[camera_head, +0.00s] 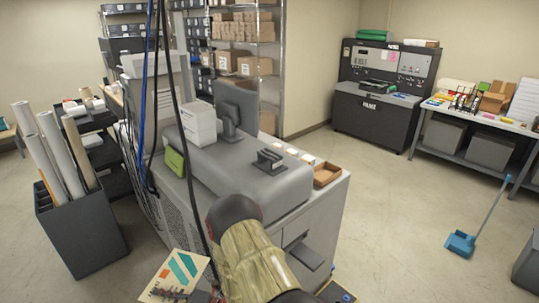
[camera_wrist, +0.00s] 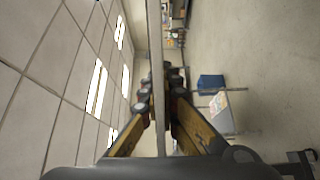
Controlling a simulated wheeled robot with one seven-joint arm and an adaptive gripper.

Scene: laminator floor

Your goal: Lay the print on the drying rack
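The print (camera_head: 178,272), a pale sheet with teal and orange stripes, shows at the bottom of the head view, beside my arm. Dark finger parts overlap its lower edge. In the wrist view my gripper (camera_wrist: 159,90) has its two yellow-sided fingers closed in on a thin pale strip (camera_wrist: 154,40), which looks like the print seen edge-on. The strip runs from between the fingers up to the top of the picture. In the head view my arm hides most of the gripper. I cannot make out a drying rack for certain in either view.
A large grey machine (camera_head: 258,172) with a monitor (camera_head: 237,103) stands just beyond my arm. Hanging cables (camera_head: 150,90) and a bin of paper rolls (camera_head: 80,235) are left. A blue dustpan (camera_head: 461,243) lies on the right floor, which is otherwise largely open.

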